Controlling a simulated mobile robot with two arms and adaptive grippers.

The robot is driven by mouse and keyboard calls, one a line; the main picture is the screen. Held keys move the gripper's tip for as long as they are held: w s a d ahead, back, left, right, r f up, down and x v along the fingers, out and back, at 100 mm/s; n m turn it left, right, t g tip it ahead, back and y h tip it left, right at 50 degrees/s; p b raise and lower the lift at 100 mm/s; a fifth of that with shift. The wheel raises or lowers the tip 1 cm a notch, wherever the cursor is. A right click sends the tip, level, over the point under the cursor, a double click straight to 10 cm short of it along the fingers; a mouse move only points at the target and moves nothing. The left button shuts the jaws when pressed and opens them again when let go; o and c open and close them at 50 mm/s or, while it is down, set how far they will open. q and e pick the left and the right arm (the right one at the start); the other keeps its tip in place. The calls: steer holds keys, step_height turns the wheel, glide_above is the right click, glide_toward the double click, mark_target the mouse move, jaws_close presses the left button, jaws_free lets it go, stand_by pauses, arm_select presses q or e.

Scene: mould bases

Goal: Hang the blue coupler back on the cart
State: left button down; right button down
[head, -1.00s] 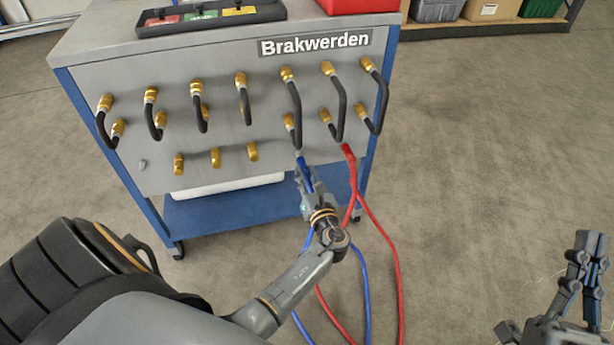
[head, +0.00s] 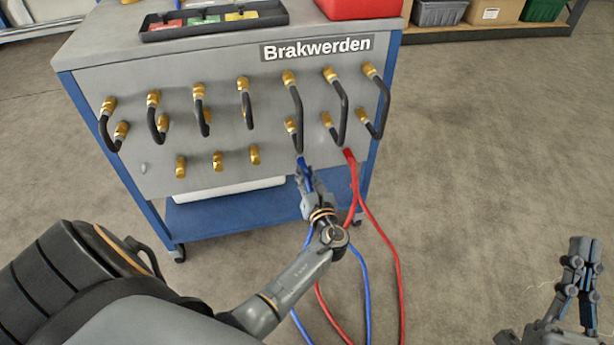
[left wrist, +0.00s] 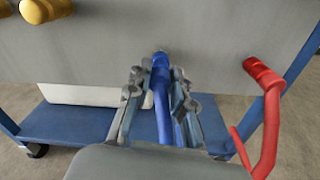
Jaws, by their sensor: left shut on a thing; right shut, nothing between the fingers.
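The cart (head: 140,62) has a grey front panel with brass fittings and black bent hoses. The blue coupler (head: 301,161) is at the panel's lower right, below a brass fitting (head: 293,124). My left gripper (head: 306,176) is shut on it; in the left wrist view the coupler (left wrist: 160,75) stands between the two fingers (left wrist: 158,98), its tip towards the panel. I cannot tell whether the tip touches the panel. A blue hose (head: 367,290) hangs from it to the floor. My right gripper (head: 580,262) is shut and empty at the far right, away from the cart.
A red coupler (head: 349,155) with a red hose (head: 375,230) sits at the panel just right of the blue one; it also shows in the left wrist view (left wrist: 262,74). A blue lower shelf (head: 235,208) is below.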

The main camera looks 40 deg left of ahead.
arm_select(q)
steer(key=shift+w+a, duration=0.15)
steer(key=shift+w+a, duration=0.15)
stand_by(0.4)
steer(key=shift+r, duration=0.1)
steer(key=c, duration=0.7)
jaws_free()
